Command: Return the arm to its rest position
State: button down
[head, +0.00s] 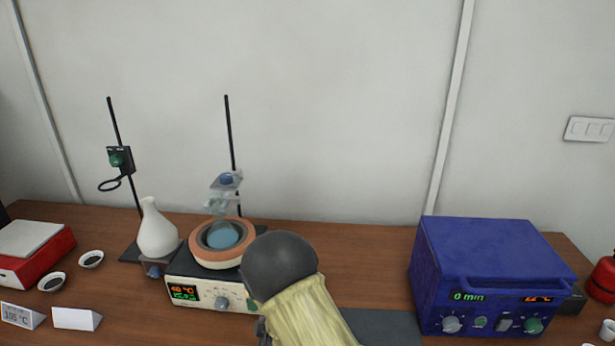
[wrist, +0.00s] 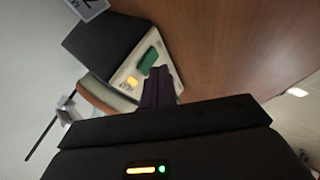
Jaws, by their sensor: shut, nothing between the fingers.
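My arm (head: 310,312) reaches in from the bottom of the head view, in front of the heating mantle (head: 190,292). In that view my gripper is mostly hidden behind the arm. In the wrist view my gripper (wrist: 160,78) shows its dark fingers closed together with nothing between them. Beyond the fingertips is a pale control face (wrist: 128,72) with a green part and an orange light. An orange-brown ring (wrist: 100,97) shows beside it. I cannot tell whether the fingers touch the face.
A blue muffle furnace (head: 490,262) stands shut at the right. A white flask (head: 157,235), small dishes (head: 91,259) and a red balance (head: 35,262) are at the left. A round flask (head: 222,236) sits in the mantle.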

jog(key=s+d+r+m+g+h+p, duration=0.1)
jog(key=s+d+r+m+h, duration=0.1)
jog(key=d+r+m, duration=0.35)
jog(key=s+d+r+m+g+h+p, duration=0.1)
jog(key=d+r+m+h, duration=0.15)
jog(key=d+r, duration=0.6)
jog(key=s+d+r+m+g+p, duration=0.1)
jog(key=s+d+r+m+g, duration=0.1)
jog(key=s+d+m, duration=0.3)
jog(key=s+d+r+m+g+h+p, duration=0.1)
jog(key=s+d+r+m, duration=0.3)
jog(key=s+d, duration=0.5)
jog(key=shift+s+r+m+g, duration=0.35)
jog(key=shift+s+g, duration=0.45)
jog(key=shift+s, duration=0.45)
